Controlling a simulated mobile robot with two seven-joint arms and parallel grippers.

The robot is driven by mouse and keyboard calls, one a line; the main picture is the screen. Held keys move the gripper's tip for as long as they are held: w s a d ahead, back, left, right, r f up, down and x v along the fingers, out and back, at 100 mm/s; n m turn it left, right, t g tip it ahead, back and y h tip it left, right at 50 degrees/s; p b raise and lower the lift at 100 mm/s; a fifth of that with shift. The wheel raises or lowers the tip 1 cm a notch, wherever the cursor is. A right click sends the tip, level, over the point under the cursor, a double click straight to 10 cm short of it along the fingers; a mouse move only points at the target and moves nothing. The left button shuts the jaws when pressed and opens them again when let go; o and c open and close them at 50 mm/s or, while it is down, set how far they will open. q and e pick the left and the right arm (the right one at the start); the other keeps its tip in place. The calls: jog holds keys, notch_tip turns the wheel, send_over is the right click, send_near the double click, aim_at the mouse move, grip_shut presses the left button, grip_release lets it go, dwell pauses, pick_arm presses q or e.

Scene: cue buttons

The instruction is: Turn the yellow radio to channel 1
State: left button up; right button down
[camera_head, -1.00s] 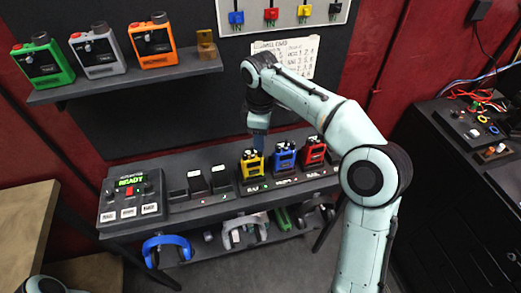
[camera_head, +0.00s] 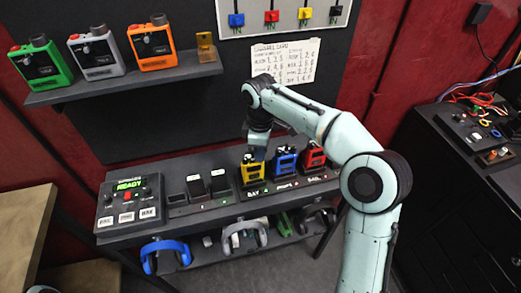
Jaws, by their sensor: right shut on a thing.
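The yellow radio (camera_head: 252,173) stands upright in a charger slot on the dark bench, left of the blue radio (camera_head: 284,163) and the red radio (camera_head: 312,157). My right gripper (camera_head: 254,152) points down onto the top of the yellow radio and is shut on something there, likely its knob. The fingertips and the knob are too small and covered to make out, so the channel setting cannot be read. My left gripper is out of the picture.
A control box with a green READY display (camera_head: 130,200) stands at the bench's left end. Empty charger slots (camera_head: 197,188) lie between it and the yellow radio. A shelf (camera_head: 130,77) above holds green, grey and orange radios. Headphones hang below. A paper chart (camera_head: 285,61) hangs behind my arm.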

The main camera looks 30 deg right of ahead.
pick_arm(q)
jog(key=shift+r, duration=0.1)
pick_arm(e)
jog(key=shift+r+n+p, duration=0.15)
jog(key=shift+n+p, duration=0.55)
jog(key=shift+n, duration=0.6)
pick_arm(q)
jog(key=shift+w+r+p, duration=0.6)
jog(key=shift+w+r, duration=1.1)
pick_arm(e)
jog(key=shift+n, duration=1.5)
jog(key=c, duration=1.1)
grip_release()
